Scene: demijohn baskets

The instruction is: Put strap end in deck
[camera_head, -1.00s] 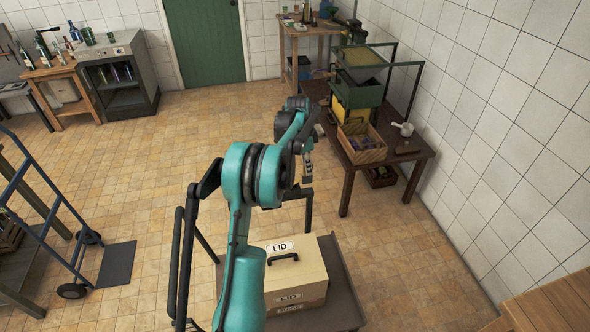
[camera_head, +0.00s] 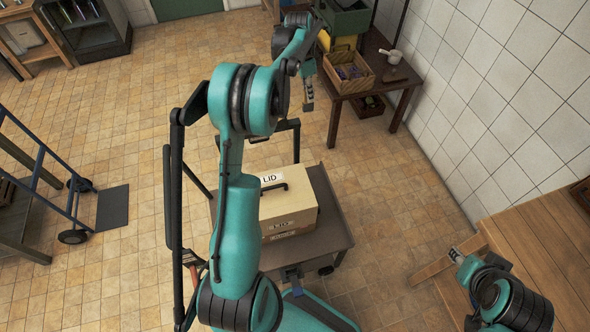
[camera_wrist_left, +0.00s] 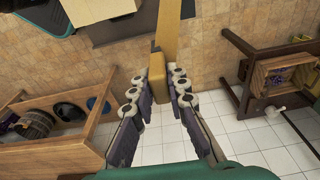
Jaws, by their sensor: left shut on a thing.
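My left gripper (camera_wrist_left: 157,88) is shut on a tan strap end (camera_wrist_left: 157,70), a small block between its finger pads in the left wrist view. The yellowish strap (camera_wrist_left: 168,30) runs from it to the top of that view. In the head view the left gripper (camera_head: 308,92) is high beyond the cart, and the strap end cannot be made out. The cart's dark deck (camera_head: 337,232) carries a tan box (camera_head: 305,205) marked LID, with a black handle. My right gripper (camera_head: 458,255) is at the lower right, too small to tell its state.
A blue hand truck (camera_head: 45,175) stands at left. A wooden bench (camera_head: 535,255) is at lower right.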

